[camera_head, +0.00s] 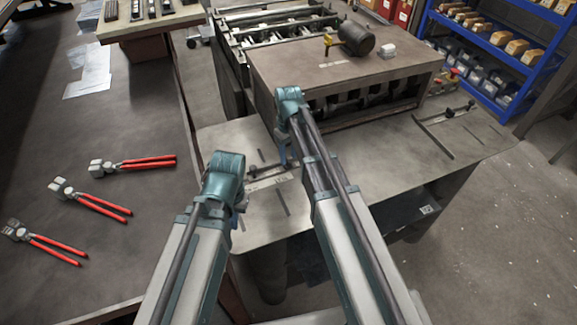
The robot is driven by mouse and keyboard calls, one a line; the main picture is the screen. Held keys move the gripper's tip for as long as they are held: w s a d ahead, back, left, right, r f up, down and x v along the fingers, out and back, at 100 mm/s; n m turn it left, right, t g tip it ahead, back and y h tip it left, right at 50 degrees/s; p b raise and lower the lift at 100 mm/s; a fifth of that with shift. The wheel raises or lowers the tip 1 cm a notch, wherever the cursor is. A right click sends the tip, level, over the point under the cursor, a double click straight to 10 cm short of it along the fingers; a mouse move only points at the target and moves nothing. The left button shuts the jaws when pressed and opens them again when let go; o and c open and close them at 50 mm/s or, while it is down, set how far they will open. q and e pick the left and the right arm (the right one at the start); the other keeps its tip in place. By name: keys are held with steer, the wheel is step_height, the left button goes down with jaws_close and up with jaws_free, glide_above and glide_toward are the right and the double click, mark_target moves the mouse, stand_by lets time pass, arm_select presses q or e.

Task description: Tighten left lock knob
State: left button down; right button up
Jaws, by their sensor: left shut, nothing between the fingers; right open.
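The left guide (268,182) lies on the machine's metal table (300,220), close to my two arms. A small dark knob (253,170) shows at its left end; the lock knob is too small and too partly covered to make out surely. My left gripper (241,207) is beside the guide's left end, mostly hidden behind its own wrist, and looks shut and empty. My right gripper (284,160) points down over the far side of the guide. It is open, with its fingers small in the picture. I cannot tell whether either gripper touches a knob.
The forming machine's brown housing (330,65) stands behind, with a mallet (355,39) on top. Another guide with dark knobs (449,113) is on the table's right. A bench (120,220) at left holds several red-handled tools (148,161). Blue shelves (480,45) stand at back right.

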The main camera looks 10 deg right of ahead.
step_height(320, 180, down, 2)
steer(key=shift+f+b, duration=0.1)
steer(key=shift+b, duration=0.45)
steer(key=shift+c, duration=0.3)
jaws_close()
